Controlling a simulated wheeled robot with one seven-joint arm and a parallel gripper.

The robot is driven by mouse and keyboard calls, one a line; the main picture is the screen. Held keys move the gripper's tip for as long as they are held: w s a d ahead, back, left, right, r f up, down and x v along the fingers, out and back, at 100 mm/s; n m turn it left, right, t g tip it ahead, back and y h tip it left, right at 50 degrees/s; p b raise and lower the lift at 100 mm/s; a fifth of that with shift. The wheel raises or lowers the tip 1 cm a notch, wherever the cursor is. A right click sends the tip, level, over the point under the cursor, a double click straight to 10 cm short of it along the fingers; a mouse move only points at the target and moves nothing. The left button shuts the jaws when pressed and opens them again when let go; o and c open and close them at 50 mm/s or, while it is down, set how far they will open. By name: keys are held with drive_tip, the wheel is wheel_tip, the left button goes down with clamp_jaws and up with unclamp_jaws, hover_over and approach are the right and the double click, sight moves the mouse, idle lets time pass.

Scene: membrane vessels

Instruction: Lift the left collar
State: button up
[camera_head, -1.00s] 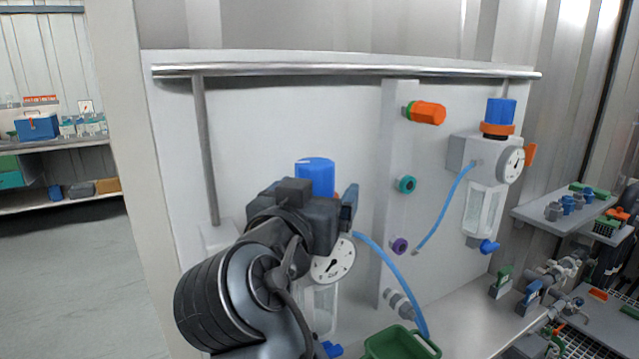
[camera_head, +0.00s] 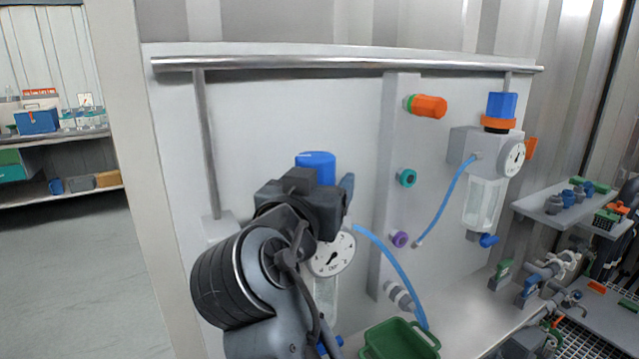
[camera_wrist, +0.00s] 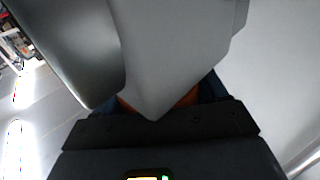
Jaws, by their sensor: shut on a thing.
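The left vessel stands on the panel with a blue cap (camera_head: 316,165), a round gauge (camera_head: 332,254) and a clear bowl (camera_head: 326,300). My gripper (camera_head: 338,195) is at the neck just under the blue cap, and its dark body hides the left collar in the head view. In the wrist view, slivers of the orange collar (camera_wrist: 189,98) show between the jaws, behind a large grey part. My gripper is shut on this collar. Its fingertips are mostly hidden.
The right vessel, with its blue cap (camera_head: 501,105) and orange collar (camera_head: 497,123), is at the panel's right. A metal rail (camera_head: 350,63) runs above. A blue hose (camera_head: 395,270) curves down beside a green bin (camera_head: 398,342) near my arm.

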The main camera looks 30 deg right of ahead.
drive_tip(key=c, duration=0.4)
drive_tip(key=shift+r, duration=0.8)
drive_tip(key=shift+c, duration=0.3)
drive_tip(key=o, duration=1.4)
drive_tip(key=shift+s+a+f+b, duration=0.1)
drive_tip(key=shift+s+a+b, duration=0.2)
drive_tip(key=shift+a, duration=0.05)
drive_tip(key=b+v, duration=0.1)
drive_tip(key=v, duration=0.6)
